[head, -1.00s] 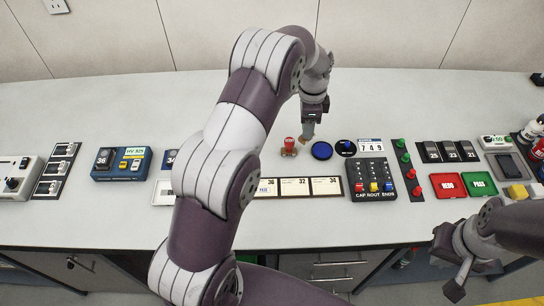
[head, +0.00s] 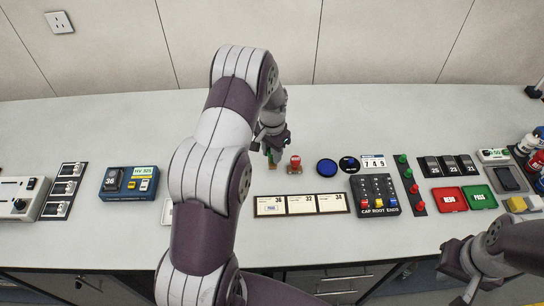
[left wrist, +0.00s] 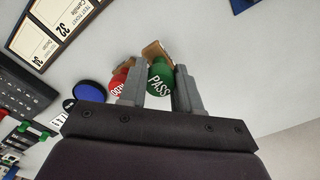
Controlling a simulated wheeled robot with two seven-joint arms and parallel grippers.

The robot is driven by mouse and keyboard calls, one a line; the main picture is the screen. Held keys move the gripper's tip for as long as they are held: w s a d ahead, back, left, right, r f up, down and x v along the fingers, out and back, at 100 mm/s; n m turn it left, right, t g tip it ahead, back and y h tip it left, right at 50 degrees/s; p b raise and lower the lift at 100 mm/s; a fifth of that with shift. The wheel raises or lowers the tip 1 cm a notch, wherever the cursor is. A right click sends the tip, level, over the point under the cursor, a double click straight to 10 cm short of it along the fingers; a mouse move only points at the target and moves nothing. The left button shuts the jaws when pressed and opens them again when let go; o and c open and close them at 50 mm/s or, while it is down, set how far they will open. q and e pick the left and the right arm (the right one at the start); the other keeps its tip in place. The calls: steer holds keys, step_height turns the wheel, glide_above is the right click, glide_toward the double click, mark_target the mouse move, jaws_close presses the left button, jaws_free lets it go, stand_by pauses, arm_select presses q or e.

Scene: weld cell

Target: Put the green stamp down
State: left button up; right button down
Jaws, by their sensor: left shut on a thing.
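The green stamp (left wrist: 160,78), marked PASS, is between the two fingers of my left gripper (left wrist: 160,88) in the left wrist view. In the head view my left gripper (head: 271,157) is low over the bench, just left of the red stamp (head: 295,163), and mostly hides the green one. A small brown block (left wrist: 154,52) shows just beyond the green stamp; I cannot tell whether they touch. The red stamp (left wrist: 119,83) stands close beside it. My right gripper (head: 466,281) is at the lower right, its jaws unclear.
A blue round pad (head: 327,168) lies right of the red stamp. A panel with three ticket cards (head: 301,204) lies in front. A switch box (head: 375,195) and red and green trays (head: 449,200) are further right. The bench behind the stamps is clear.

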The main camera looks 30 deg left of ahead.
mark_target(272, 166)
arm_select(q)
step_height(272, 166, down, 4)
steer(key=shift+d+r+p, duration=0.1)
steer(key=shift+p, duration=0.5)
steer(key=shift+f, duration=0.25)
steer(key=o, duration=0.8)
steer(key=shift+o, duration=0.3)
